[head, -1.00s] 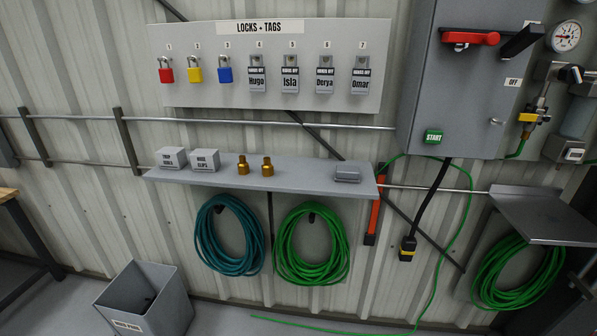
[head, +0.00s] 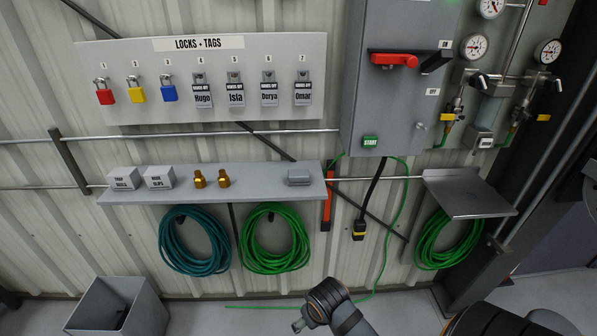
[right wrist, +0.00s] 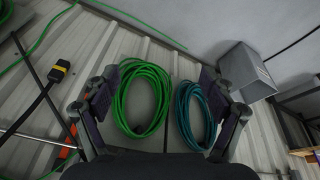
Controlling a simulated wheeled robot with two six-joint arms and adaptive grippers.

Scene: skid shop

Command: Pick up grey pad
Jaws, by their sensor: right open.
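The grey pad (head: 299,177) looks like a small flat grey block. It lies at the right end of the grey wall shelf (head: 262,187) in the head view. I do not make it out in the right wrist view. My right gripper (right wrist: 160,105) is open and empty in the right wrist view, its two dark fingers spread in front of the green and teal hoses. In the head view part of my right arm shows at the bottom, below the shelf and apart from the pad. My left gripper is not in view.
Two small grey boxes (head: 159,177) and brass fittings (head: 223,178) share the shelf. Below hang a teal hose (head: 165,240) and a green hose (head: 250,245). A red-handled tool (head: 327,205) and a grey cabinet (head: 385,100) are to the right. A bin (head: 150,312) stands lower left.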

